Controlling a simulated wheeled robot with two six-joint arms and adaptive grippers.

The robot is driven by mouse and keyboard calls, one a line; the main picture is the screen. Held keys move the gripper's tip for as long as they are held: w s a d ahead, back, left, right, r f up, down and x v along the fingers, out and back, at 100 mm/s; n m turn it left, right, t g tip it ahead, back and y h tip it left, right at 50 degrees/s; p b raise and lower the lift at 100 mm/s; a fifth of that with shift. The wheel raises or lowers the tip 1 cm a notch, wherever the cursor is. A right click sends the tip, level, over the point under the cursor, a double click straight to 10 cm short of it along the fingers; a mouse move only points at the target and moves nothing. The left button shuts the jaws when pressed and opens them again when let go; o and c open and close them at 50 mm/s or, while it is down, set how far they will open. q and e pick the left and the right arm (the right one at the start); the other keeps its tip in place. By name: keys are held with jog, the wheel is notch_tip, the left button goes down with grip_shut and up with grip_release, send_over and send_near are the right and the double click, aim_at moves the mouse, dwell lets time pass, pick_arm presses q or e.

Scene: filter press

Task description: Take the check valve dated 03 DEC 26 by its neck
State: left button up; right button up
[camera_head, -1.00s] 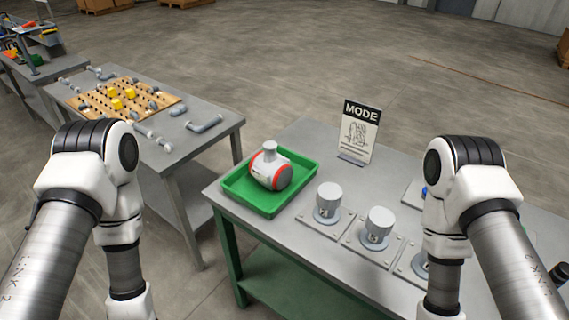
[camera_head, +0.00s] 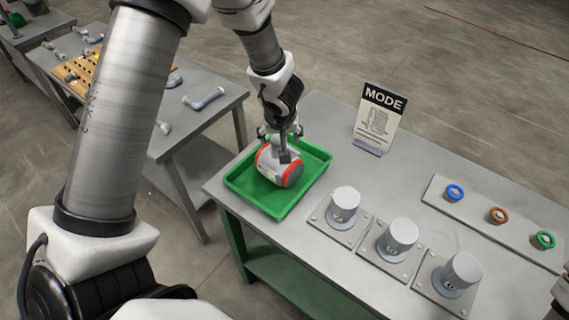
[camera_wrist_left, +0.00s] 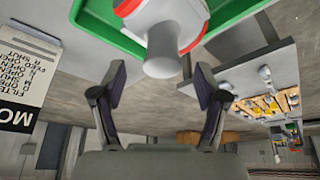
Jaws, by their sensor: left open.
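The check valve (camera_head: 268,166), a light grey body with red-orange rings, lies in a green tray (camera_head: 241,187). Its date cannot be read. My left gripper (camera_head: 277,145) comes down over the valve from above, jaws open, and hides its neck in the head view. In the left wrist view the valve's grey neck (camera_wrist_left: 164,58) points toward the gripper, centred between the spread fingers (camera_wrist_left: 160,82). There is visible room on both sides of the neck, and the fingers do not appear to grip it. My right gripper is not in view.
A MODE sign (camera_head: 379,118) stands behind the tray. Several grey capped cylinders on plates (camera_head: 397,237) stand right of the tray. A strip with blue, orange and green rings (camera_head: 477,217) lies farther right. Another table (camera_head: 215,118) with pipes stands at left.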

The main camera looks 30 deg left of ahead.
aim_at(279, 140)
pick_arm(q)
jog(key=b+x, duration=0.1)
jog(key=x, duration=0.3)
jog(key=shift+a, duration=0.15)
jog(key=shift+r, duration=0.1)
jog(key=shift+c, duration=0.7)
jog(key=shift+s+r, duration=0.1)
jog(key=shift+s, duration=0.05)
jog(key=c, duration=1.2)
